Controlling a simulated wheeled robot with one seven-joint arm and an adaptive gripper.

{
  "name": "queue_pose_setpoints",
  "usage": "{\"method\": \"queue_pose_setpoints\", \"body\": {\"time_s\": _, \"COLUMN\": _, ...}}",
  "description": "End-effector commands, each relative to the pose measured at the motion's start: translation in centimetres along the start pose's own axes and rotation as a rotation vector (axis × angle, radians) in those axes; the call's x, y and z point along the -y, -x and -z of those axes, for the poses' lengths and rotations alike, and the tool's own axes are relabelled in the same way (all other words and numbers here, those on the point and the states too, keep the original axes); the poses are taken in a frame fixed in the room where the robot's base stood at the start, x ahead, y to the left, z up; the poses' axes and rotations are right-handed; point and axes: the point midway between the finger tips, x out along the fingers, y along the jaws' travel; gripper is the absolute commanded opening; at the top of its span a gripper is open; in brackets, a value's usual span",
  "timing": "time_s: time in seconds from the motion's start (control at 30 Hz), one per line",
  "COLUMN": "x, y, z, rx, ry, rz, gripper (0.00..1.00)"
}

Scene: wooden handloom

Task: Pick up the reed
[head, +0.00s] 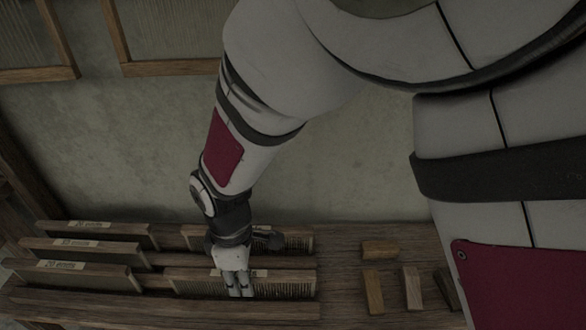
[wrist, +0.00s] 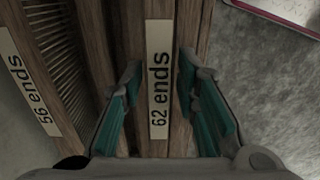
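The reed under my gripper is a long wooden bar with a pale label reading "62 ends" (wrist: 160,85), centred in the wrist view. In the head view it is the front right reed (head: 285,284), with fine teeth along it, in the wooden rack. My gripper (head: 239,293) points down over it. In the wrist view the two teal-padded fingers (wrist: 160,92) stand on either side of the bar. They look open, with a narrow gap on each side. The lower part of the reed is hidden.
A reed labelled "56 ends" (wrist: 35,85) lies parallel on the left in the wrist view. Several labelled reeds (head: 85,275) stand in the rack's left half. Small wooden blocks (head: 413,288) lie on the shelf to the right. A plain wall (head: 110,140) stands behind.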

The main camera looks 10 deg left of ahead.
Motion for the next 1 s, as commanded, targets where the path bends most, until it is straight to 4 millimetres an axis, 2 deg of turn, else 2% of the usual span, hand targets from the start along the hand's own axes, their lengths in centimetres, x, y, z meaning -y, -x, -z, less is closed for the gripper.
{"method": "queue_pose_setpoints", "body": {"time_s": 0.03, "x": 0.0, "y": -1.1, "z": -0.1, "rx": 0.002, "ry": 0.001, "rz": 0.001, "gripper": 0.28}}
{"method": "queue_pose_setpoints", "body": {"time_s": 0.13, "x": 0.0, "y": -2.4, "z": -0.1, "rx": 0.002, "ry": 0.001, "rz": 0.001, "gripper": 0.28}}
{"method": "queue_pose_setpoints", "body": {"time_s": 0.4, "x": -0.1, "y": -2.9, "z": 0.0, "rx": 0.000, "ry": 0.000, "rz": -0.001, "gripper": 0.28}}
{"method": "queue_pose_setpoints", "body": {"time_s": 0.43, "x": -0.1, "y": -2.9, "z": 0.0, "rx": 0.000, "ry": 0.000, "rz": -0.001, "gripper": 0.26}}
{"method": "queue_pose_setpoints", "body": {"time_s": 0.53, "x": -0.1, "y": -2.9, "z": 0.0, "rx": 0.000, "ry": 0.000, "rz": -0.001, "gripper": 0.03}}
{"method": "queue_pose_setpoints", "body": {"time_s": 0.57, "x": -0.1, "y": -2.9, "z": 0.0, "rx": 0.000, "ry": 0.000, "rz": -0.001, "gripper": 0.00}}
{"method": "queue_pose_setpoints", "body": {"time_s": 1.0, "x": -0.1, "y": -2.8, "z": 0.0, "rx": -0.001, "ry": 0.000, "rz": -0.001, "gripper": 0.00}}
